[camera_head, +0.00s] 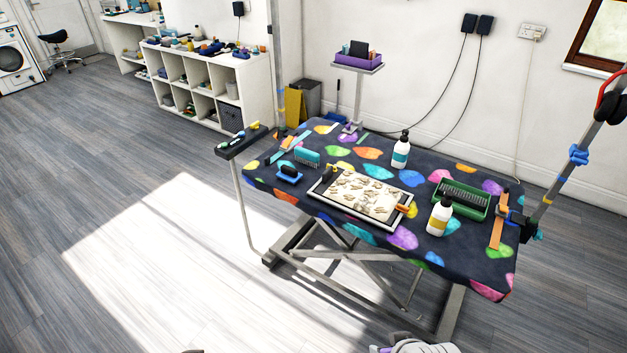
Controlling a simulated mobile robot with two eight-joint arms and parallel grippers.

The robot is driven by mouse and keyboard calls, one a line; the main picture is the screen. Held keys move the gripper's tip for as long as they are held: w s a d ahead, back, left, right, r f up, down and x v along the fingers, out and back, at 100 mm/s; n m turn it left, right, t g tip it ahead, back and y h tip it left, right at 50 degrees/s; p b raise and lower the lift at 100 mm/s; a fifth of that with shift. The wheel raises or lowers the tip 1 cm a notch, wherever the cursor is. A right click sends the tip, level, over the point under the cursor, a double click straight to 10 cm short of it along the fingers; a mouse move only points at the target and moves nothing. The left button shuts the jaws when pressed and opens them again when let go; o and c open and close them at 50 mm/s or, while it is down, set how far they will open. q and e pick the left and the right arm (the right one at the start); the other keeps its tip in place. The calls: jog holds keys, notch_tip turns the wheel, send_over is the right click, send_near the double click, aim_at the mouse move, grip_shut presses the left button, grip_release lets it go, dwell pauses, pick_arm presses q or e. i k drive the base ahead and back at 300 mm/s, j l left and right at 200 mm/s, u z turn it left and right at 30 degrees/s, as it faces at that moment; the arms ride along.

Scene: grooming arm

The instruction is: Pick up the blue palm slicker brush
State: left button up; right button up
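A small blue brush with a dark grip on top (289,174), which looks like the blue palm slicker brush, lies near the left front edge of the patterned grooming table (375,236). A teal comb-like brush (307,156) lies just behind it. The framed tray (331,204) is to its right, with a small gap. Neither of my grippers can be made out.
A white bottle (401,151), a second bottle (440,217) and a green tray (461,199) stand on the table. A narrow black side shelf (241,143) is at its left end. A metal post with straps rises at the right. The floor in front is clear.

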aim_at(289, 174)
jog(key=i+j+z, duration=0.1)
jog(key=z, duration=1.25)
jog(key=i+j+z, duration=0.1)
jog(key=j+z, duration=1.15)
jog(key=j, duration=0.25)
jog(key=k+j+z, duration=0.2)
jog(key=j, duration=0.3)
jog(key=k+j, duration=0.1)
jog(key=j, duration=0.9)
jog(key=k+j+z, duration=0.1)
jog(key=j, duration=0.35)
jog(key=k+j, duration=0.15)
jog(key=j, duration=0.35)
